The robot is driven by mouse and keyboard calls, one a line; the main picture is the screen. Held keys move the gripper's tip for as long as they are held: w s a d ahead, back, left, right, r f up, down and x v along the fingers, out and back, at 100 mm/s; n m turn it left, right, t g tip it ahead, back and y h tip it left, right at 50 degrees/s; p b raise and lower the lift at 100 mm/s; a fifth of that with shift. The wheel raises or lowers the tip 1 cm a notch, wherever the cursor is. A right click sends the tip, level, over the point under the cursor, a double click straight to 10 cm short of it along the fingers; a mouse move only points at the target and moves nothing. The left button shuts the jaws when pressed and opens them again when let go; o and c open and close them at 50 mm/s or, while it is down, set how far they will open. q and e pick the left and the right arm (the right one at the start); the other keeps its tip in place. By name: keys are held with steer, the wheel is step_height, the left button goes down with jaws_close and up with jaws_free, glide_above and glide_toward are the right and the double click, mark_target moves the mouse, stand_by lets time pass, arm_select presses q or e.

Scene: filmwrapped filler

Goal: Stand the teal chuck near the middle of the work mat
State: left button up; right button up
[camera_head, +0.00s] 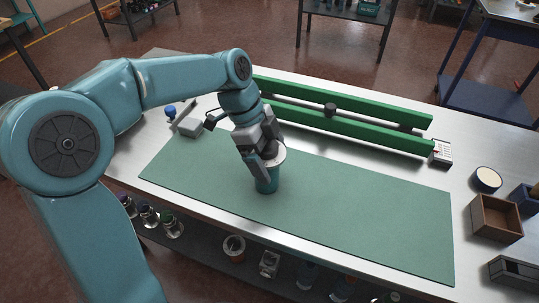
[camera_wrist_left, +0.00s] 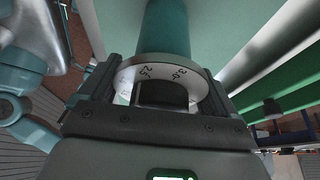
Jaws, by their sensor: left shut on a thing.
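The teal chuck (camera_head: 268,182) is upright over the green work mat (camera_head: 350,215), left of the mat's middle. Its white marked collar faces up. I cannot tell whether its base touches the mat. My left gripper (camera_head: 264,157) comes down from above and is shut on the chuck's upper end, hiding part of it. In the left wrist view, the chuck's teal body (camera_wrist_left: 165,28) extends away beyond the white numbered collar, which sits between the fingers (camera_wrist_left: 163,88). My right gripper is not in view.
A green two-rail fixture (camera_head: 350,127) with a dark knob runs along the mat's back edge. A calculator-like device (camera_head: 442,152), a round white-topped item (camera_head: 487,179) and a brown box (camera_head: 496,217) stand at the right. The mat's right half is clear. A shelf below holds jars.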

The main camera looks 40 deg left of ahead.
arm_select(q)
steer(key=o, duration=1.4)
steer(key=shift+f, duration=0.15)
steer(key=shift+r, duration=0.4)
steer(key=p+v, duration=0.1)
steer(key=v, duration=1)
steer(key=shift+w+p, duration=0.15)
steer(key=shift+p, duration=0.25)
steer(key=shift+a+r, duration=0.2)
steer(key=shift+r, duration=0.1)
